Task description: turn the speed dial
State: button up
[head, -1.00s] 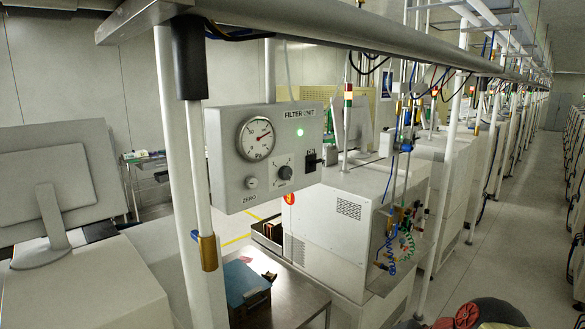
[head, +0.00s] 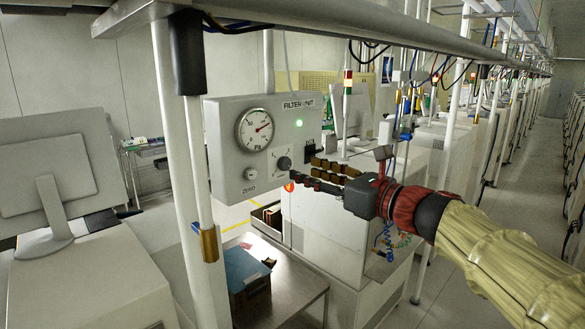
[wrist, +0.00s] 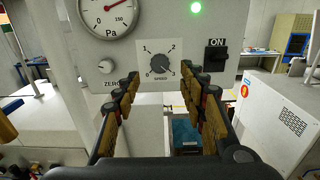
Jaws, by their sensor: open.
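The speed dial (wrist: 160,65) is a small dark round knob on a white scale plate marked 0 to 3, on the front of the grey filter unit panel (head: 228,160). It also shows in the head view (head: 284,163). My gripper (head: 300,169) is in front of the panel, reaching in from the right. In the wrist view its two fingers (wrist: 163,84) are open, with one at each lower side of the dial and a wide gap between them. Nothing is between the fingers. Whether the fingertips touch the panel I cannot tell.
A pressure gauge (wrist: 106,14) is above left of the dial, a ZERO knob (wrist: 105,66) left, and a black ON switch (wrist: 215,58) right. A green light (wrist: 196,7) glows above. A white pole (head: 174,130) stands left of the panel. A blue box (head: 245,268) sits below.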

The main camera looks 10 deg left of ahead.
aim_at(288, 165)
jog(key=x, duration=0.6)
jog(key=shift+c, duration=1.3)
jog(key=c, duration=0.7)
grip_shut()
